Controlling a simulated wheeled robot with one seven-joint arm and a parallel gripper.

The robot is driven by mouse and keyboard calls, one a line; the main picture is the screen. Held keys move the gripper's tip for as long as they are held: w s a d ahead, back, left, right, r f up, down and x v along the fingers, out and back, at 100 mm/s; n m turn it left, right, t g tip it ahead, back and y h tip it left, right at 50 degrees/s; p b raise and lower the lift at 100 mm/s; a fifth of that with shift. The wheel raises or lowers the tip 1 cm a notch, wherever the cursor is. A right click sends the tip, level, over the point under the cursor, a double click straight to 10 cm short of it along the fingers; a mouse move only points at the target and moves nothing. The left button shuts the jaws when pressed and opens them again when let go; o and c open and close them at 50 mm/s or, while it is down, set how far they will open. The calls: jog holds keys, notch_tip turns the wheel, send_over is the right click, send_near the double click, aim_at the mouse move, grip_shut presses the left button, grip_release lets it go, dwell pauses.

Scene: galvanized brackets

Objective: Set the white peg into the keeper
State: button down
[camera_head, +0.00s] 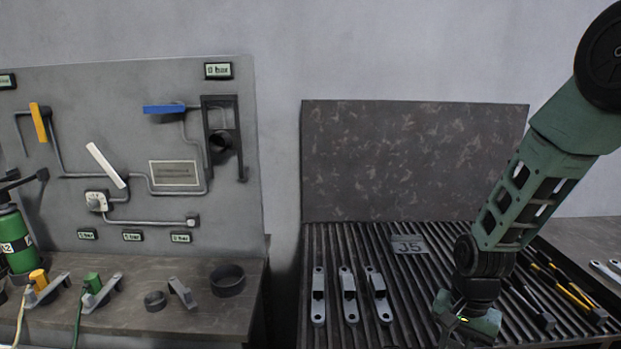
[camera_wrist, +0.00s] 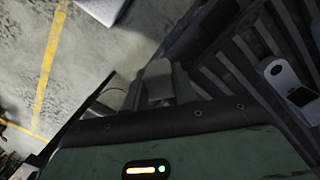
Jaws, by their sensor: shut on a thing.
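My gripper (camera_wrist: 136,90) points down over the right bench in the head view, where its tips are cut off or hidden low in the picture. In the wrist view a pale grey piece (camera_wrist: 114,97) shows at the jaws, beside a grey block (camera_wrist: 158,72). I take the pale piece to be the white peg, mostly hidden, but its shape is unclear. On the left bench, a grey angled bracket (camera_head: 183,292) stands empty between two rings; it looks like the keeper. Similar brackets beside it hold a yellow peg (camera_head: 38,279) and a green peg (camera_head: 93,283).
A ribbed rack (camera_head: 420,275) carries grey links (camera_head: 318,312) and a J5 plate (camera_head: 409,245). Dark and yellow tools (camera_head: 570,290) lie right of my arm. A gap separates the benches. A pipe panel (camera_head: 130,90) with levers stands behind the left bench, beside a green bottle (camera_head: 15,240).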

jog(key=d+f+n, duration=0.5)
jog(key=f+n, duration=0.2)
jog(key=f, duration=0.1)
jog(key=shift+w+n+h, duration=0.2)
jog(key=shift+n+h, duration=0.1)
jog(key=shift+h, duration=0.1)
